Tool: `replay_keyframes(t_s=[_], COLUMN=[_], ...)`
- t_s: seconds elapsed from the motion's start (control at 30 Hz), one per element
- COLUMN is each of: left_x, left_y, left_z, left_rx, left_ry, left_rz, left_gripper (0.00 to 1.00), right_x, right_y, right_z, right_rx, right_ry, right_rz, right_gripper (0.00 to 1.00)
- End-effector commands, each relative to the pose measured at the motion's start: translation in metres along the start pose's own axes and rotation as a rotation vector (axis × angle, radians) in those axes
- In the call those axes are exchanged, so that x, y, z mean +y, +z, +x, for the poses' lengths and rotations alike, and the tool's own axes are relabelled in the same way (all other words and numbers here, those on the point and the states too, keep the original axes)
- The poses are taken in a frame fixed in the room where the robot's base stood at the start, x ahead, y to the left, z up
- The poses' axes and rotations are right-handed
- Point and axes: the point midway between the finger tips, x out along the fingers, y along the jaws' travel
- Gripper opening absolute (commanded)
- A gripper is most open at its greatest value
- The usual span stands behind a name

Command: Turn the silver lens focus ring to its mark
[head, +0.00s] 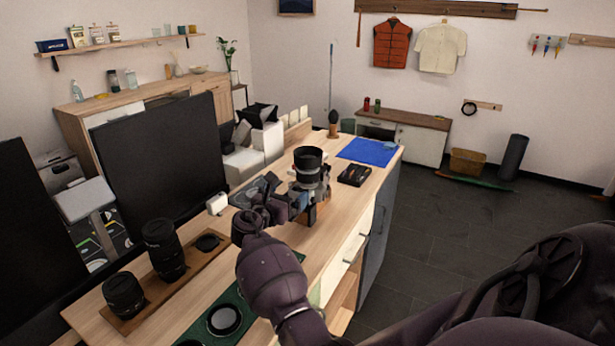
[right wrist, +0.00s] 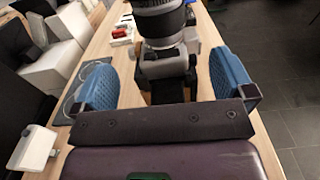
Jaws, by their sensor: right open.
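The lens (head: 308,163) stands upright on a small wooden stand on the workbench, with a black upper barrel and a silver-grey lower part. In the right wrist view the lens (right wrist: 160,22) is at the top centre, above a grey mount (right wrist: 165,64). My right gripper (head: 287,199) is just on the near side of the lens. In the right wrist view its two blue fingers are wide apart with nothing between them, and the lens is beyond the fingertips (right wrist: 165,72). The focus mark is too small to make out. My left gripper is not in view.
On the workbench (head: 330,236), two black lenses (head: 163,248) stand on a wooden tray at the near left. A green mat (head: 240,300) lies near my arm. A black case (head: 354,175) and a blue cloth (head: 368,151) lie beyond the lens. A large dark screen (head: 165,160) rises at the left.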

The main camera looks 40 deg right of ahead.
Motion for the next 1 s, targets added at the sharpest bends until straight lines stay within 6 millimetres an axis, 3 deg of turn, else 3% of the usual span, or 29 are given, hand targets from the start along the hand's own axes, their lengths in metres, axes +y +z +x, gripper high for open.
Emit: replay_keyframes(t_s=[0.53,0.73,1.0], left_x=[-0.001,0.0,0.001], left_y=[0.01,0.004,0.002], left_z=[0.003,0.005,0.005], left_rx=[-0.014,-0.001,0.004], left_ry=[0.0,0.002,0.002], left_rz=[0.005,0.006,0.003], left_gripper=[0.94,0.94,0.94], right_x=[0.0,0.0,0.0], right_y=[-0.001,0.0,0.001], right_z=[0.085,0.099,0.102], right_rx=[-0.001,-0.001,0.0], right_ry=[-0.002,-0.001,-0.001], right_rz=[-0.002,-0.001,0.001], right_gripper=[1.0,1.0,1.0])
